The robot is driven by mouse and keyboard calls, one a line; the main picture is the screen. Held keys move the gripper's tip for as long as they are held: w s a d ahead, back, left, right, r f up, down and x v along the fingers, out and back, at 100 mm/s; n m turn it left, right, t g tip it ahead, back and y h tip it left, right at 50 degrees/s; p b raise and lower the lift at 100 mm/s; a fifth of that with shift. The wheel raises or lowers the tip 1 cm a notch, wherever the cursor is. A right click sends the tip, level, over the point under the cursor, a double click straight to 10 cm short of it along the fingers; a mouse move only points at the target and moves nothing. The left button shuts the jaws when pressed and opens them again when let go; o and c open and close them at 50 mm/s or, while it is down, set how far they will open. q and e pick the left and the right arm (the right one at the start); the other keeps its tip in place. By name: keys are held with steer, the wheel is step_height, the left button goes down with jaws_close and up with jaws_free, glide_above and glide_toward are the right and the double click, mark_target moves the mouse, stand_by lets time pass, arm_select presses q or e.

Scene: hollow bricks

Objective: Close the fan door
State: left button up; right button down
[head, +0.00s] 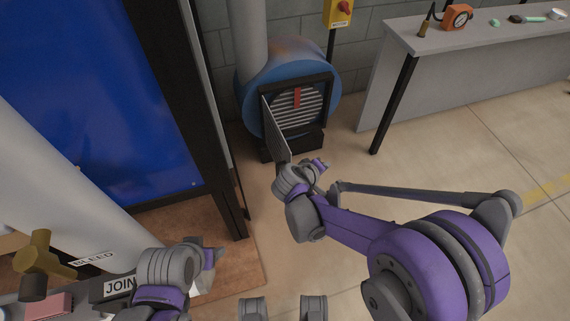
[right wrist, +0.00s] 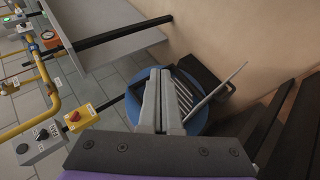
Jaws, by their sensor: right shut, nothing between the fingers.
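The blue round fan (head: 258,84) stands on the floor against the block wall, with a black square frame around its slatted opening and a red part inside. Its fan door (head: 276,133), a thin dark panel, is swung open from the frame's left side and points toward me. My right gripper (head: 319,164) is shut and empty, just right of the door's near end; I cannot tell whether it touches. In the right wrist view the shut fingers (right wrist: 160,98) cover part of the fan, and the door (right wrist: 216,94) shows edge-on to their right. My left gripper (head: 212,257) is low at left, its jaws unclear.
A grey bench (head: 430,40) with a gauge and small items stands right of the fan. A yellow switch box with a red knob (head: 340,10) hangs above it. A blue panel in a dark frame (head: 185,100) is at left. The floor right of the fan is clear.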

steer(key=w+a+f+n+t+h+b, duration=0.1)
steer(key=w+a+f+n+t+b, duration=0.2)
steer(key=w+a+f, duration=0.5)
steer(key=s+a+f+n+t, duration=0.3)
steer(key=s+a+f+t, duration=0.2)
steer(key=a+f, duration=0.6)
glide_toward(288, 155)
steer(key=w+a, duration=0.2)
steer(key=w, duration=0.1)
steer(key=d, duration=0.1)
steer(key=w+d, duration=0.1)
steer(key=d, duration=0.1)
steer(key=shift+w+d+f+b, duration=0.2)
steer(key=shift+w+d+b, duration=0.05)
steer(key=shift+w+b, duration=0.15)
steer(key=shift+w+d, duration=0.15)
steer(key=shift+d, duration=0.3)
arm_select(q)
steer(key=x, duration=0.5)
steer(key=shift+s+f, duration=0.15)
steer(key=shift+s, duration=0.2)
